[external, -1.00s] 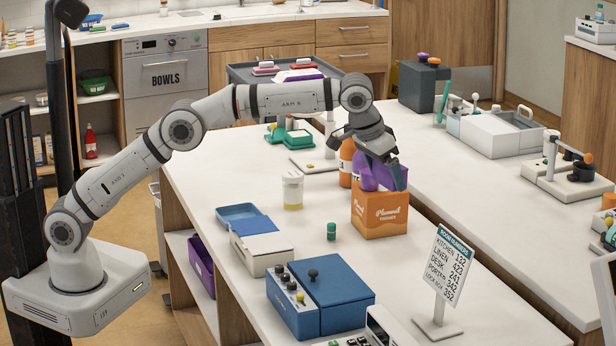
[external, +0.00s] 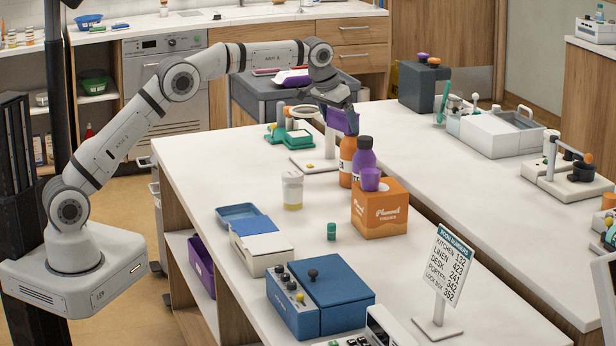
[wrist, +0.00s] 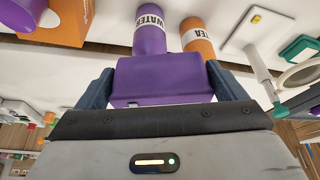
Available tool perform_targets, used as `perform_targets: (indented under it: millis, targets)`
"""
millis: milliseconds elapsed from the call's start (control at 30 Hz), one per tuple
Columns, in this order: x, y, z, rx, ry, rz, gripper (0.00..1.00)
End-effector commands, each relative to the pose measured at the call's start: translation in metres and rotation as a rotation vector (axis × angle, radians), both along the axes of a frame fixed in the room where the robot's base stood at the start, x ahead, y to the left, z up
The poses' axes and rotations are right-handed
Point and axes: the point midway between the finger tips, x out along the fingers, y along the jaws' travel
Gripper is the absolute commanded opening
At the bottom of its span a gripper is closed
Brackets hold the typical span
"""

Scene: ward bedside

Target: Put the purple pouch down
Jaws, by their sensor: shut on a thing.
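The purple pouch (wrist: 165,80) is between the two dark fingers of my gripper (wrist: 165,90) in the wrist view. In the external view my gripper (external: 338,112) holds the pouch (external: 342,121) in the air above the far part of the white counter (external: 250,170), behind the bottles. The gripper is shut on it.
A purple water bottle (external: 363,160) and an orange tea bottle (external: 347,160) stand close to the pouch. An orange tissue box (external: 380,212) with a purple cup (external: 371,180) is in front.

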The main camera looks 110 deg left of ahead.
Motion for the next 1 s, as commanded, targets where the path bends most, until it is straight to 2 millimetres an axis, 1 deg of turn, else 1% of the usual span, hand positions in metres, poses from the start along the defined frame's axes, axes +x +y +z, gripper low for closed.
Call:
perform_targets:
  millis: [33,100,200,300,500,600,767,833,1000]
  targets:
    - [-0.021,0.015,0.004,0.000,-0.001,0.020,0.67]
    - [-0.044,0.030,0.004,0.001,-0.002,0.036,0.67]
    - [-0.070,0.046,0.003,0.003,-0.003,0.053,0.67]
    - [-0.091,0.058,0.002,0.004,-0.003,0.069,0.67]
    - [-0.124,0.075,0.002,0.007,-0.004,0.092,0.67]
    - [-0.122,0.073,-0.023,0.001,-0.002,0.088,0.67]
    - [-0.121,0.073,-0.056,0.003,-0.002,0.088,0.67]
    - [-0.121,0.073,-0.073,0.003,-0.002,0.088,0.67]
    - [-0.121,0.073,-0.102,0.004,-0.003,0.089,0.67]
